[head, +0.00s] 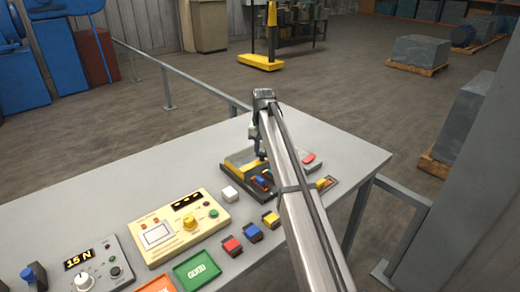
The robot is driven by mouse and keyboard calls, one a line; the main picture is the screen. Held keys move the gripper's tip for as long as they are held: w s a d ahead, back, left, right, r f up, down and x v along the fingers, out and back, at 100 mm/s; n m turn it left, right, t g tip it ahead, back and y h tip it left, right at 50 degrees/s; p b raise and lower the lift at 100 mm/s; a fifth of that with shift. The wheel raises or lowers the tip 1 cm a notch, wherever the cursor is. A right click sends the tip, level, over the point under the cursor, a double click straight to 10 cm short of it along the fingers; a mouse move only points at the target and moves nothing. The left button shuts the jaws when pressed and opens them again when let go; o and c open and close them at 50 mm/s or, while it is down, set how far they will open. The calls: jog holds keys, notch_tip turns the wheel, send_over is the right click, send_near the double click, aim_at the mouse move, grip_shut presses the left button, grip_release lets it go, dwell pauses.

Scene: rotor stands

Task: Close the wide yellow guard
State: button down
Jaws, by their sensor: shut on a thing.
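The rotor stand, a grey housing (239,158) on a dark base (238,188), sits near the far right of the grey table. The yellow guard (252,168) is a narrow yellow strip in this view, across the front of the housing. My gripper (261,157) is over the stand with its fingertips down at the yellow guard, and appears shut on it. My arm crosses the picture from the bottom and hides the right part of the stand. How far the guard is tilted is too small to tell.
Small blue (261,184) and red (308,158) parts are at the stand. In front are a white cube (229,194), coloured blocks (252,232), a cream control panel (178,230), a grey meter box (90,265) and a green tray (197,269). The table's back left is clear.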

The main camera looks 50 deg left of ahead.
jog(key=d, duration=1.1)
jog(key=shift+d, duration=0.4)
jog(key=c, duration=1.1)
grip_release()
jog(key=shift+d, duration=0.1)
jog(key=shift+c, duration=0.2)
jog(key=shift+o, duration=1.2)
notch_tip(320, 180, up, 14)
jog(key=shift+f, duration=0.15)
